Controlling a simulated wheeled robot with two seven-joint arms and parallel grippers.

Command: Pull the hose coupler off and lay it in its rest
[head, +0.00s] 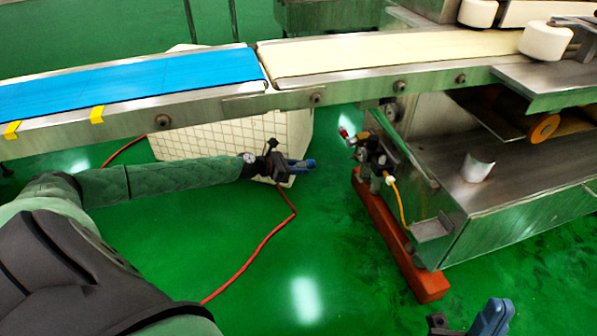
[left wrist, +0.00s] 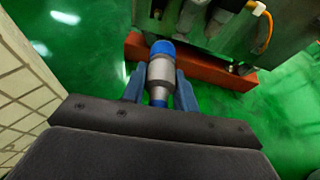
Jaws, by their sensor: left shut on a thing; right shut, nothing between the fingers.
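My left gripper (head: 300,164) is in front of the conveyor, at the white tiled block. In the left wrist view the hose coupler (left wrist: 160,73), a grey cylinder with blue ends, sits between the blue fingers, which are shut on it. In the head view the fingers largely hide it. A red hose (head: 272,234) runs from below this gripper to the floor. The valve fittings (head: 372,155) on the machine, with a red-tipped part, stand apart to the right of the gripper. My right gripper (head: 494,315) is shut and empty at the bottom edge, partly cut off. I cannot tell which part is the rest.
The conveyor with blue (head: 130,84) and cream belts (head: 390,52) crosses above. The steel machine base (head: 520,215) stands at right, with a small ledge (head: 432,228), a yellow hose (head: 400,205) and an orange-red beam (head: 400,245). The green floor (head: 330,255) between is clear.

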